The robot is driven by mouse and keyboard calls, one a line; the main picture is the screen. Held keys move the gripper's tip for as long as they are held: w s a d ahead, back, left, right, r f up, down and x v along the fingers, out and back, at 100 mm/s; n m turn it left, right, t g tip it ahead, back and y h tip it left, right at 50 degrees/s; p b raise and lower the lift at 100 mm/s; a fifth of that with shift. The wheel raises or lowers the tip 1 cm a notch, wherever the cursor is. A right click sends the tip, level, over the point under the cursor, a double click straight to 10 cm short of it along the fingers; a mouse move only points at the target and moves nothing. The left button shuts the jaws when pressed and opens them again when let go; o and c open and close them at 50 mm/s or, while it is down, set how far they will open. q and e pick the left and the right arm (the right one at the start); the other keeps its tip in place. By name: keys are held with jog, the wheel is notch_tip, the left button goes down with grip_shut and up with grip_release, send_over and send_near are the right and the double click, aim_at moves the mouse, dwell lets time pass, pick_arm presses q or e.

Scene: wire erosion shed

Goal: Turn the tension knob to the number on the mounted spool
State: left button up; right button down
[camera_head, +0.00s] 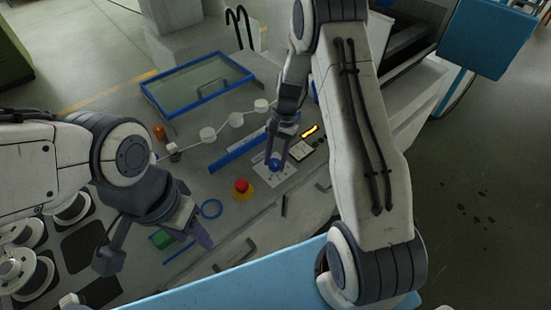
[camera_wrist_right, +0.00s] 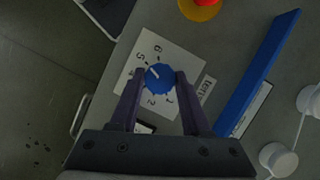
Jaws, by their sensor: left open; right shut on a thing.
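The blue tension knob (camera_wrist_right: 159,78) stands on a white dial card (camera_wrist_right: 132,82) and also shows in the head view (camera_head: 275,165). Its white pointer line points up and left, roughly toward the 5; 6, 2 and 1 are also readable. My right gripper (camera_wrist_right: 157,88) is shut on the knob, one finger on each side, and it also shows in the head view (camera_head: 277,152). My left gripper (camera_head: 155,245) is open and empty over the front left of the bench. Several spools (camera_head: 70,208) sit at the left; I cannot read a number on any.
A red emergency button (camera_head: 241,186) on a yellow base stands close to the dial card. A blue bar (camera_head: 238,149), white rollers (camera_head: 207,134) and a blue-framed tray (camera_head: 198,85) lie behind.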

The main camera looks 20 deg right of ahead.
jog(key=m+t, duration=0.1)
jog(key=m, duration=0.2)
jog(key=shift+s+d+y, duration=0.1)
jog(key=shift+y, duration=0.3)
jog(key=shift+m+t, duration=0.9)
jog(key=shift+m, duration=1.2)
jog(key=shift+c, duration=1.8)
grip_release()
jog(key=shift+r, duration=0.1)
jog(key=b+v, duration=0.1)
jog(key=v, duration=0.9)
jog(key=shift+d, duration=0.25)
